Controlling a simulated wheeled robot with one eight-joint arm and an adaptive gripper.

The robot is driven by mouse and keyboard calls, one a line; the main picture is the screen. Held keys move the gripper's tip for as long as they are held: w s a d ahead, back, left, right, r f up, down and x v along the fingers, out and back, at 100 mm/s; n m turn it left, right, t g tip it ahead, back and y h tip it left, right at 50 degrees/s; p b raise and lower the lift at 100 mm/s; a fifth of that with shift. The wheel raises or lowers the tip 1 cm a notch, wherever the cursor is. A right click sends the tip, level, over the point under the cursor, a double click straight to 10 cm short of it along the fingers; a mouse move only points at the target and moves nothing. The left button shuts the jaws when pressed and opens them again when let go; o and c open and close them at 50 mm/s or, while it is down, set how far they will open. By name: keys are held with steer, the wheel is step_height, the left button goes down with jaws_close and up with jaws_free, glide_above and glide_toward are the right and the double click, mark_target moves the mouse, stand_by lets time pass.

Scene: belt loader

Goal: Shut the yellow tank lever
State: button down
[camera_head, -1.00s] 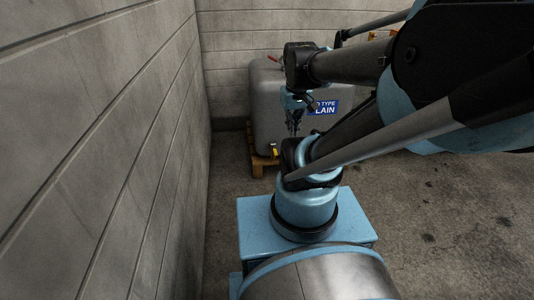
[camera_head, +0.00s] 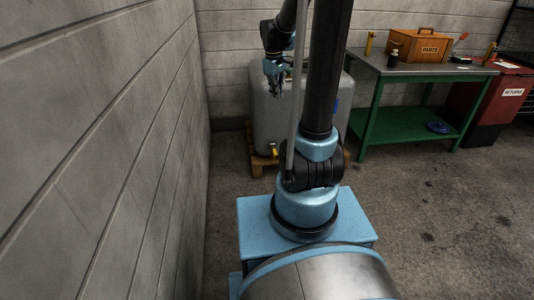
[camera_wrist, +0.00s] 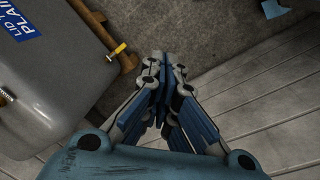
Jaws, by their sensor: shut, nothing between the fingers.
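The yellow tank lever (camera_head: 273,150) sits low on the front of a grey tank (camera_head: 262,112) and is small in the head view. In the wrist view the yellow lever (camera_wrist: 118,48) sticks out past the tank's edge, up and left of my fingertips. I cannot tell surely how it is turned. My gripper (camera_head: 276,90) is in front of the tank's upper part, above the lever and apart from it. In the wrist view my gripper (camera_wrist: 166,62) has its fingers together with nothing between them. My arm hides part of the tank's right side.
The tank stands on a wooden pallet (camera_head: 264,164) near the grey block wall (camera_head: 100,140) on the left. A green table (camera_head: 412,124) bearing a parts box (camera_head: 418,46) stands at the right, beside a red returns bin (camera_head: 505,95). The floor at right is clear.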

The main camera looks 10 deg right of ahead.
mark_target(274, 150)
steer(key=w+a+f+n, duration=0.2)
steer(key=w+f+n, duration=0.1)
steer(key=w+f, duration=0.6)
steer(key=w+a+f+n, duration=0.1)
steer(key=w+f+n, duration=0.1)
steer(key=w+f, duration=0.65)
steer(key=w+a+f+n, duration=0.1)
steer(key=w+f, duration=0.2)
steer(key=f, duration=0.4)
steer(key=w+a+f+n+h, duration=0.1)
steer(key=w+f, duration=0.3)
steer(key=f, duration=0.4)
steer(key=w+f+n+g, duration=0.1)
steer(key=w+f+n, duration=0.2)
steer(key=f, duration=0.5)
steer(key=shift+w+a+h, duration=0.3)
steer(key=shift+w+a, duration=0.1)
steer(key=shift+f, duration=0.15)
steer(key=d+f, duration=0.6)
steer(key=f, duration=0.3)
steer(key=shift+d+f, duration=0.2)
steer(key=shift+d, duration=0.05)
